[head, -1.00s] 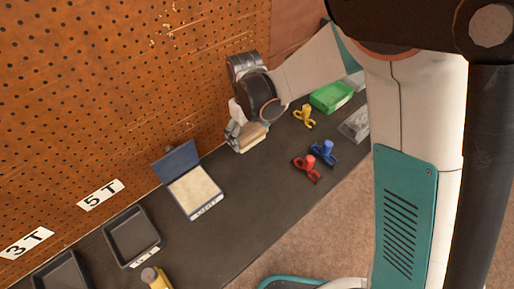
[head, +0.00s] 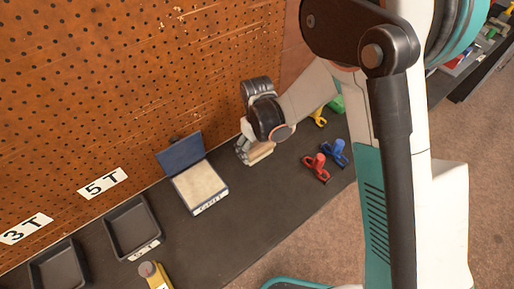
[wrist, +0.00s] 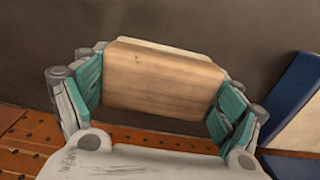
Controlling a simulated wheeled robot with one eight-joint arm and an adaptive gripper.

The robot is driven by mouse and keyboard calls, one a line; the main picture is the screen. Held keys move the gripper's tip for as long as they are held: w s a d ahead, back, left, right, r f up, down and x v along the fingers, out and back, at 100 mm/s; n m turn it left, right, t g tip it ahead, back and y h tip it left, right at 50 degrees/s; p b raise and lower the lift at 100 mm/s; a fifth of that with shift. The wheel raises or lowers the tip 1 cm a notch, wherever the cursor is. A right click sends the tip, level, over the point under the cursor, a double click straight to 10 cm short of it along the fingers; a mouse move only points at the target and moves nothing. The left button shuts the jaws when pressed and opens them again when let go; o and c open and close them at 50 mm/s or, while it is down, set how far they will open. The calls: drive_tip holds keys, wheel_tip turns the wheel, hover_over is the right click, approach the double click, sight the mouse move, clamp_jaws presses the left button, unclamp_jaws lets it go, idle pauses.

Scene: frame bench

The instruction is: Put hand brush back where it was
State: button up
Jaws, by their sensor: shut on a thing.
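The hand brush (head: 260,153) shows as a pale wooden block at the far part of the dark bench, near the pegboard. My gripper (head: 248,150) is shut on it, and in the wrist view the gripper (wrist: 162,95) has its teal finger pads against both ends of the wooden block (wrist: 163,78). A thin pale strip shows along the block's far edge. The bristles are not clearly seen. The brush is low over or on the bench; I cannot tell whether it touches.
An open blue box (head: 200,187) with a pale inside lies left of the brush. Red (head: 317,168) and blue (head: 336,152) clamps stand to the right, a yellow clamp (head: 318,117) behind. Dark trays (head: 132,226) line the left. The pegboard (head: 130,90) rises behind.

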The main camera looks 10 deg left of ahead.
sight(257, 145)
drive_tip(key=shift+f, duration=0.2)
drive_tip(key=o, duration=1.2)
drive_tip(key=shift+o, duration=0.2)
wheel_tip(257, 145, up, 12)
drive_tip(key=p, duration=0.4)
drive_tip(key=shift+r, duration=0.2)
